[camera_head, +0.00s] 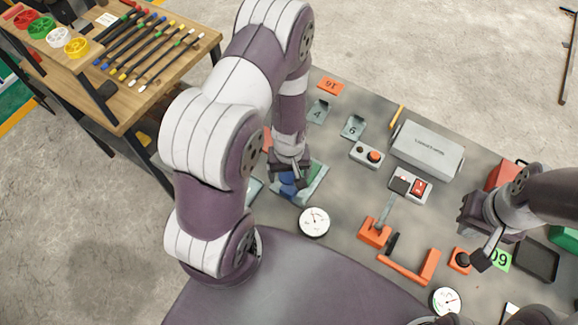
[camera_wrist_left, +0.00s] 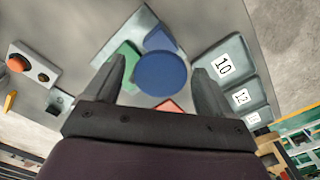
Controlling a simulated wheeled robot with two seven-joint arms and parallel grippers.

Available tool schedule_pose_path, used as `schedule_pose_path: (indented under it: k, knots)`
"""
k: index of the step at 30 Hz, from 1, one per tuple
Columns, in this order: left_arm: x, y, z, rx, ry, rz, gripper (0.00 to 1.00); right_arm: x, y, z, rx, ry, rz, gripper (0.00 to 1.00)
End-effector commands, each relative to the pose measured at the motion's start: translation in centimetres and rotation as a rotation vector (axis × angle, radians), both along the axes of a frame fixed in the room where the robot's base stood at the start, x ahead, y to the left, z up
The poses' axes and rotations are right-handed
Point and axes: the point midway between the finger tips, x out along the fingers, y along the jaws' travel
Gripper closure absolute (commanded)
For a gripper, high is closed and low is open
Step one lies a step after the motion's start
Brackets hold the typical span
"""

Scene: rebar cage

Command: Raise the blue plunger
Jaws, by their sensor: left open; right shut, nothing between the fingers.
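The blue plunger shows in the left wrist view as a round blue disc (camera_wrist_left: 162,74) with a smaller blue piece (camera_wrist_left: 160,40) beside it, on a grey plate with a green piece (camera_wrist_left: 126,65). In the head view the blue plunger (camera_head: 287,184) is partly hidden under my left gripper (camera_head: 296,180). My left gripper is open, its fingers on either side of the disc in the wrist view; I cannot tell whether they touch it. My right gripper (camera_head: 484,258) is shut and empty, near a black knob on an orange base (camera_head: 460,260) at the right.
The grey panel carries a round gauge (camera_head: 314,222), an orange lever (camera_head: 376,232), a red rocker switch (camera_head: 417,187), a button box (camera_head: 367,155) and a grey box (camera_head: 428,147). Numbered grey tags (camera_wrist_left: 222,67) stand beside the plunger. A wooden table (camera_head: 150,70) is at upper left.

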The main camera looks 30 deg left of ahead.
Motion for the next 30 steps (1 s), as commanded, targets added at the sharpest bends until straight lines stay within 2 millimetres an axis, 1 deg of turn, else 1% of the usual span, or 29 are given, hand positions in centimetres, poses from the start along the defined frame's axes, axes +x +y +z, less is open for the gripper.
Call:
schedule_pose_path:
  k: [2, 5, 12, 15, 18, 20, 30]
  knots:
    - [0.1, 0.0, 0.9, 0.001, -0.004, 0.0, 0.16, 0.0, 0.0, -0.4, 0.0, 0.0, 0.0, 1.0]
    - [0.2, 0.0, 2.9, 0.001, -0.008, 0.0, 0.16, 0.0, 0.0, -0.9, 0.0, 0.0, 0.0, 1.0]
    - [0.1, 0.0, 9.2, 0.001, -0.01, 0.0, 0.16, 0.0, 0.0, -2.0, 0.0, 0.0, 0.0, 1.0]
    - [0.0, 0.0, 11.0, 0.001, -0.007, 0.0, 0.16, 0.0, 0.0, -2.2, 0.0, 0.0, 0.0, 1.0]
    - [0.0, 0.0, 12.1, 0.0, -0.006, 0.0, 0.16, 0.0, 0.0, -2.3, 0.0, 0.0, 0.0, 1.0]
    - [-0.1, 0.0, 12.4, 0.0, -0.004, 0.0, 0.16, 0.0, 0.0, -2.3, 0.0, 0.0, 0.0, 1.0]
    - [-0.1, 0.0, 12.4, 0.0, -0.002, 0.0, 0.16, 0.0, 0.0, -2.3, 0.0, 0.0, 0.0, 1.0]
